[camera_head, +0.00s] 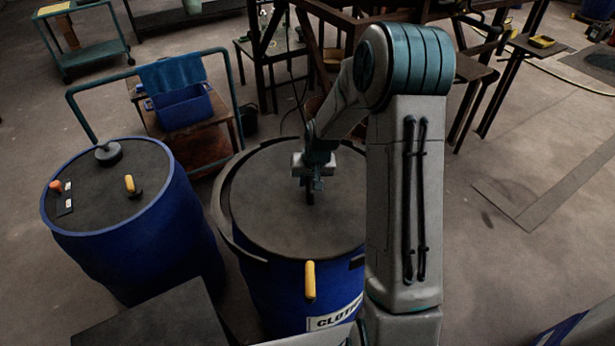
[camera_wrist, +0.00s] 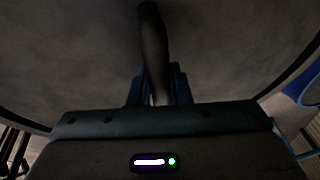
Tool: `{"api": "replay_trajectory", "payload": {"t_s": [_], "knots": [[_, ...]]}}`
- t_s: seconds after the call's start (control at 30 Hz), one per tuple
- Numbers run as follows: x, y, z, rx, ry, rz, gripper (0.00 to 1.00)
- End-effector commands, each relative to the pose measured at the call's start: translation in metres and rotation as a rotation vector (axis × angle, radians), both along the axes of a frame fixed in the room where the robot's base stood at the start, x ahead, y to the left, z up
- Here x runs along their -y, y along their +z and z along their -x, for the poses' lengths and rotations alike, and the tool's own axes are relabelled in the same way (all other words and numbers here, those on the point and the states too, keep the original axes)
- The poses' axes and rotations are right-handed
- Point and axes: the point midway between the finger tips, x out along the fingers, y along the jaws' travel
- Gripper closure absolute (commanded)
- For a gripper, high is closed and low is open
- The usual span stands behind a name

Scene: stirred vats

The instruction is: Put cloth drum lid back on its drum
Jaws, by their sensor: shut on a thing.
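The cloth drum (camera_head: 285,297) is blue, stands upright in the middle of the head view, and has a white label reading "CLOTH", partly cut off. Its round dark grey lid (camera_head: 275,215) lies level over the drum's top. I cannot tell whether it is seated or slightly above the rim. A black curved band (camera_head: 226,228) shows beyond the lid's left edge. My gripper (camera_head: 312,184) is over the lid, shut on its black handle. In the wrist view the handle (camera_wrist: 152,50) rises between the fingers, with the lid's grey surface (camera_wrist: 75,60) behind. My arm hides the lid's right edge.
A second blue drum (camera_head: 150,250) stands close on the left, with small items on its top. A yellow lever (camera_head: 310,280) is on the cloth drum's front. A trolley with a blue bin (camera_head: 180,106) stands behind. Open floor (camera_head: 520,270) lies to the right.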

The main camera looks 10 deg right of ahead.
Motion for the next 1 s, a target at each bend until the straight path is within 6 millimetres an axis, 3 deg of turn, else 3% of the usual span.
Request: {"api": "replay_trajectory", "payload": {"t_s": [1.0], "knots": [[0.000, -0.010, -0.001, 0.004, 0.000, 0.001, 1.00]]}}
